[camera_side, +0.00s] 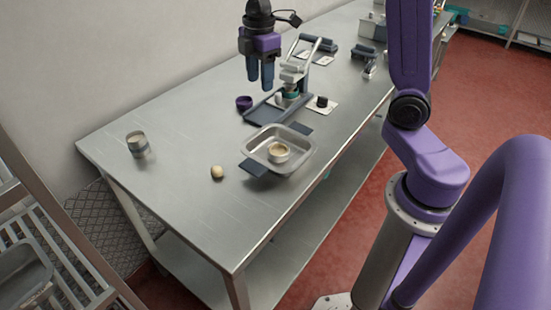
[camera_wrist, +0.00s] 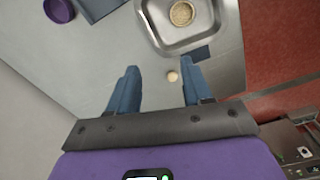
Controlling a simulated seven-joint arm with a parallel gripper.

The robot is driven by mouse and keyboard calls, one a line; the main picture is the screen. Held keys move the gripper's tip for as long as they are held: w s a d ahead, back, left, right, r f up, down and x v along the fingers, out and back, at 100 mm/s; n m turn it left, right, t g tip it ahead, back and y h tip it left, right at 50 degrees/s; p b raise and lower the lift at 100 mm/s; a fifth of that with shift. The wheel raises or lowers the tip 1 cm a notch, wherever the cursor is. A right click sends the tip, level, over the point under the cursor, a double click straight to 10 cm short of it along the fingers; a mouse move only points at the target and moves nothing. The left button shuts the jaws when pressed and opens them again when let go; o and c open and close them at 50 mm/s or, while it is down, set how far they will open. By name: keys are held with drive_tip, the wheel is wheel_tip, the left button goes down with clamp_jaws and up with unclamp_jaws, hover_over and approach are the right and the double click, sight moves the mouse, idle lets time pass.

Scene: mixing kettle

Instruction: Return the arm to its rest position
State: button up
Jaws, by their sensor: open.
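My gripper (camera_side: 260,74) hangs in the air over the back part of the steel table (camera_side: 180,130), fingers pointing down. A metal tray (camera_side: 304,166) holds a small cup (camera_side: 278,151) with tan contents.
A purple bowl (camera_side: 244,103) and a dark flat tray (camera_side: 262,113) sit near a lever press (camera_side: 293,74). A dark cup (camera_side: 322,101) stands on a white card. A striped tin (camera_side: 138,144) stands at the left end. The table's front left is clear. A rack (camera_side: 60,220) stands at left.

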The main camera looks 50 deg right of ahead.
drive_tip(key=s+a+f, duration=0.1)
drive_tip(key=s+a, duration=0.6)
drive_tip(key=s, duration=0.5)
drive_tip(key=s+d+f+m, duration=0.1)
drive_tip(key=s+f+m, duration=0.1)
drive_tip(key=s, duration=1.2)
drive_tip(key=shift+s+f, duration=0.25)
drive_tip(key=shift+f, duration=0.35)
